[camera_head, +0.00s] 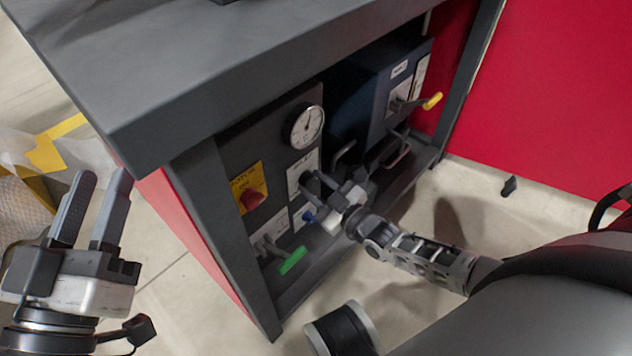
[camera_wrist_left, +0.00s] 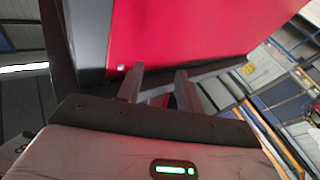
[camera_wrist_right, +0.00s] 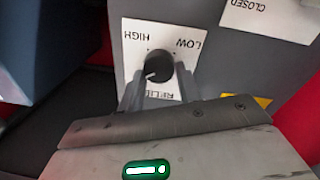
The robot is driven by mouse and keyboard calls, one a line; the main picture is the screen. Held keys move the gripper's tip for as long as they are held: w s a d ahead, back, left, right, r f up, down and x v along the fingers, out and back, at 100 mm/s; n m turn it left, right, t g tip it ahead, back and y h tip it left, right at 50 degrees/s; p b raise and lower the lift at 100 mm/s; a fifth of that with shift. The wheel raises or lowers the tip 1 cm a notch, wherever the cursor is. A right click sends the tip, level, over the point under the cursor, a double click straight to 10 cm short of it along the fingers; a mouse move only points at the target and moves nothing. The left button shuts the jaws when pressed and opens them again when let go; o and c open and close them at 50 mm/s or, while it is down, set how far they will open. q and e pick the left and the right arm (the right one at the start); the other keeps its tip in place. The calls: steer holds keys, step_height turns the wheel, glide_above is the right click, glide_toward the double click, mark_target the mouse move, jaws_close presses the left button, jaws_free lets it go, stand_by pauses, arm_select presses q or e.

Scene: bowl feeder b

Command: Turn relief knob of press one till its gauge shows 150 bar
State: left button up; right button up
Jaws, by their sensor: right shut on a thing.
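The relief knob (camera_wrist_right: 158,66) is a round black knob with a white pointer mark, on a white plate (camera_wrist_right: 135,30) marked HIGH, LOW and RELIEF. My right gripper (camera_wrist_right: 158,88) is shut on it, one finger on each side. In the head view my right gripper (camera_head: 325,192) reaches the panel and mostly hides the knob. The round white gauge (camera_head: 306,127) sits above it on the dark panel; its needle points about upward, but its figures are too small to read. My left gripper (camera_head: 92,205) is open and empty, left of the cabinet.
The panel also has a red switch on a yellow plate (camera_head: 244,179), a blue knob (camera_head: 308,216) and a green-handled lever (camera_head: 292,260). The cabinet's grey top (camera_head: 190,75) overhangs the panel.

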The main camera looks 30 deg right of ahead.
steer(key=o, duration=1)
steer(key=shift+s, duration=0.2)
arm_select(q)
steer(key=f+n+g+p, duration=0.1)
steer(key=s+f+n+g+y+p, duration=0.1)
steer(key=f+p, duration=0.1)
steer(key=s+f+g+p, duration=0.1)
steer(key=f, duration=0.1)
steer(key=shift+s+d+f+n+g+y, duration=0.1)
steer(key=shift+d+n+g+y, duration=0.2)
steer(key=shift+n+y, duration=0.1)
arm_select(e)
steer(key=v, duration=1.5)
steer(key=shift+s, duration=0.3)
steer(key=shift+d+f, duration=0.1)
steer(key=shift+d, duration=0.05)
